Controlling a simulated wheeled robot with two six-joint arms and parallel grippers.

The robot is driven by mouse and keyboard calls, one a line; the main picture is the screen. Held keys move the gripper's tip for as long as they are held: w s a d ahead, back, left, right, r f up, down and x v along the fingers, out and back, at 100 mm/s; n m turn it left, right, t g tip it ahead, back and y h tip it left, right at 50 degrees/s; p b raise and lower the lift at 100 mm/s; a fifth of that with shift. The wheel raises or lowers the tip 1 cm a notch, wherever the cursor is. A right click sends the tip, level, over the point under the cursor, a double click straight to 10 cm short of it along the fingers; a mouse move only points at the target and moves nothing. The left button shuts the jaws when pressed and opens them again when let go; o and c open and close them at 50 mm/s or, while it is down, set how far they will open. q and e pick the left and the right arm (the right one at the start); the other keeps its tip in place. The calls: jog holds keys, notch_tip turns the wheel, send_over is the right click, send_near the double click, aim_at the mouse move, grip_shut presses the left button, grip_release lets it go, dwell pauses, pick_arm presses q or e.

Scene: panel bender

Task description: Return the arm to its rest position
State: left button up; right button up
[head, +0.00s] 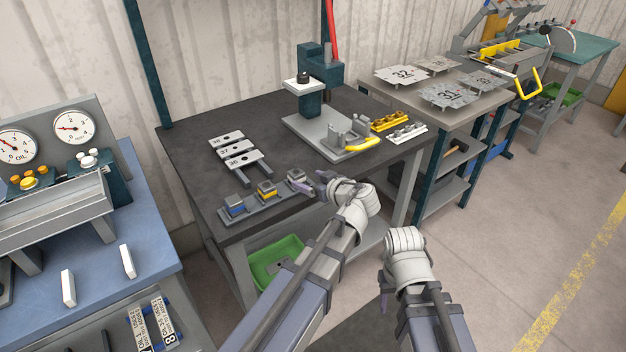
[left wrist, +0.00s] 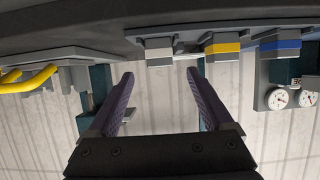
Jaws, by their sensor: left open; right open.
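My left gripper (head: 315,187) is over the front edge of the dark bench (head: 190,150), just right of a row of small blocks. In the left wrist view its two fingers (left wrist: 160,85) are spread apart with nothing between them. That view is upside down. My right gripper (head: 384,295) hangs low in front of the bench over the floor, its fingers partly hidden by its own wrist. Nothing shows in it.
The block rack holds a blue block (head: 235,206), a yellow block (head: 267,190) and a grey block (head: 297,177). Behind are numbered plates (head: 236,150) and a press (head: 312,95) with a yellow handle (head: 362,146). A green bin (head: 262,258) sits below. Floor at right is clear.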

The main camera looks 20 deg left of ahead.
dwell(0.3)
pick_arm(q)
jog(key=s+d+f+m+g+h+p, duration=0.2)
jog(key=s+d+m+g+h+p, duration=0.2)
jog(key=s+d+m, duration=0.3)
jog(key=s+d+f+m+g+h+p, duration=0.2)
jog(key=s+d+m+g+h+p, duration=0.2)
jog(key=s, duration=1.1)
jog(key=d+m+h+p, duration=0.1)
jog(key=d+m, duration=0.2)
jog(key=d, duration=0.1)
jog(key=shift+s+d+f+g, duration=0.2)
jog(key=shift+s+d+g, duration=0.05)
jog(key=shift+d+g, duration=0.05)
